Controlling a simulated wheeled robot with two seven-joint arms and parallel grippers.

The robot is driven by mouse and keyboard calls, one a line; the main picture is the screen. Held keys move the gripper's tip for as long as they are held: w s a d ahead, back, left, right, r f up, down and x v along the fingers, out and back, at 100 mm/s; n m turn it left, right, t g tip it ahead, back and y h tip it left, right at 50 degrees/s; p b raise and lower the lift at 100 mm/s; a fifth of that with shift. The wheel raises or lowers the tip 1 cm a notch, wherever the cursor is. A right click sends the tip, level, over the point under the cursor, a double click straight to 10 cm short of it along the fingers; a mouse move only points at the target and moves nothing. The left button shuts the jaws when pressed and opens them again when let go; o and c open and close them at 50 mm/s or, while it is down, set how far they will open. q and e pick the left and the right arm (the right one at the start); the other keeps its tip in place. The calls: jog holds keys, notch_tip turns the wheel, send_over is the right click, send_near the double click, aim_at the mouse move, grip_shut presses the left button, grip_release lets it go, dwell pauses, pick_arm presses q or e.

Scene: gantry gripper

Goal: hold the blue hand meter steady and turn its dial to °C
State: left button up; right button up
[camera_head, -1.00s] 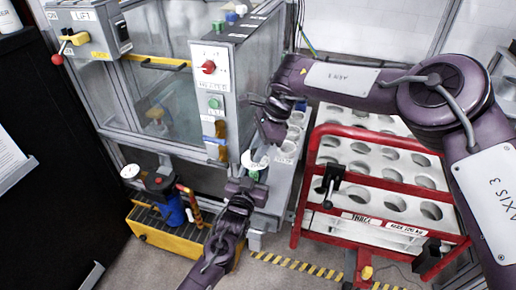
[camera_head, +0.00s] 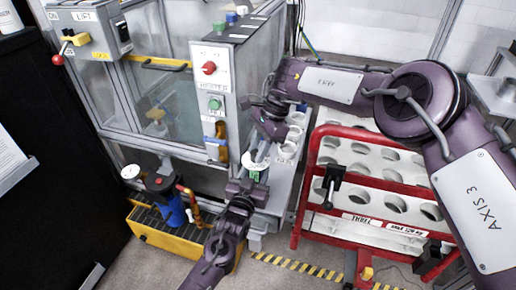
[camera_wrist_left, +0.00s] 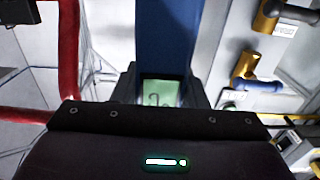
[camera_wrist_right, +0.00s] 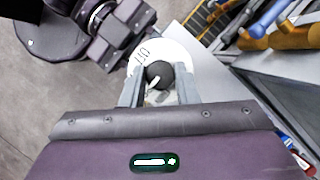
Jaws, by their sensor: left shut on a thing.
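The blue hand meter (camera_wrist_left: 170,35) shows in the left wrist view, with its small green screen (camera_wrist_left: 162,92) near my left gripper (camera_wrist_left: 162,100). My left gripper, also in the head view (camera_head: 245,184), is shut on the meter. The right wrist view shows the meter's white dial face (camera_wrist_right: 178,52) with OFF lettering and a black knob (camera_wrist_right: 158,74) bearing a white mark. My right gripper (camera_wrist_right: 157,84) is open, its fingers on either side of the knob with small gaps. In the head view my right gripper (camera_head: 261,153) is just above the dial; most of the meter is hidden.
A red rack (camera_head: 310,165) with white holed shelves stands to the right. A glass-walled cabinet (camera_head: 185,105) with a heater switch panel is behind and left. A yellow tray (camera_head: 165,235) with a blue pump (camera_head: 172,210) is on the floor at left.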

jog(key=o, duration=0.5)
jog(key=shift+c, duration=0.2)
jog(key=v, duration=0.7)
jog(key=shift+d+r, duration=0.15)
jog(key=shift+r, duration=0.05)
jog(key=shift+w, duration=0.1)
pick_arm(q)
jog(key=o, duration=1.3)
jog(key=v, duration=1.2)
